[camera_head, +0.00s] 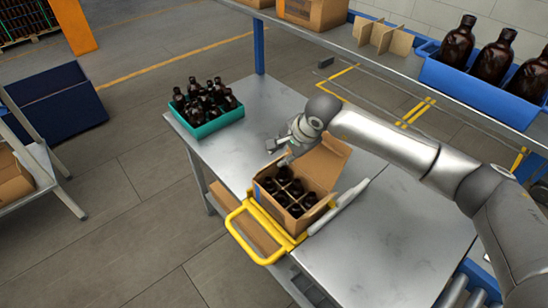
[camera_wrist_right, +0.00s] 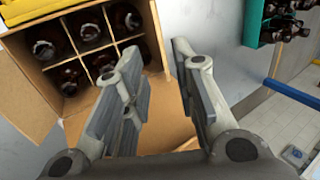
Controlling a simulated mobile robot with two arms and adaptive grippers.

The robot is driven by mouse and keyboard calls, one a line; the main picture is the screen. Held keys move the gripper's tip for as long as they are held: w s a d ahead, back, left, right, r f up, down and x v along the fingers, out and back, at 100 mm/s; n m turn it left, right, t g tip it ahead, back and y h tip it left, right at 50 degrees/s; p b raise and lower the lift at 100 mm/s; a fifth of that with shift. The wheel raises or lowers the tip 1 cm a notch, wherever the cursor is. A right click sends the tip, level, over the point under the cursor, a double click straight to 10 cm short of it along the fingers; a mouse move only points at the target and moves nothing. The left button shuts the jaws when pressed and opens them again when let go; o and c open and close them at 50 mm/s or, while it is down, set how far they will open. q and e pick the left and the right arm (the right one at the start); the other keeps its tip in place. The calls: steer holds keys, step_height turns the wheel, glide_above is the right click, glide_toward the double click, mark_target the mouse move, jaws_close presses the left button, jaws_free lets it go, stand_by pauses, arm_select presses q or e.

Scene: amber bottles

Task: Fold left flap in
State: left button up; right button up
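An open cardboard box (camera_head: 285,222) stands on the metal table, with several dark bottles in its divider cells. One flap (camera_head: 328,162) stands up at its far right side. My right gripper (camera_head: 283,152) is just beyond the box's far left edge, above the table. In the right wrist view its two fingers (camera_wrist_right: 160,90) are spread apart, and a cardboard flap (camera_wrist_right: 160,125) shows behind the gap. I cannot tell if they touch it. The box (camera_wrist_right: 90,45) shows there at upper left, with another flap (camera_wrist_right: 22,95) folded outward. My left gripper is not in view.
A yellow frame (camera_head: 238,222) is at the box's near side, and a pale bar (camera_head: 340,207) is at its right. A teal crate (camera_head: 213,125) of bottles stands at the table's far left. A shelf above holds a blue bin (camera_head: 470,85). The table's right part is clear.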

steer(key=p+x, duration=0.2)
steer(key=x, duration=0.6)
steer(key=shift+r, duration=0.1)
steer(key=shift+c, duration=0.4)
jaws_close()
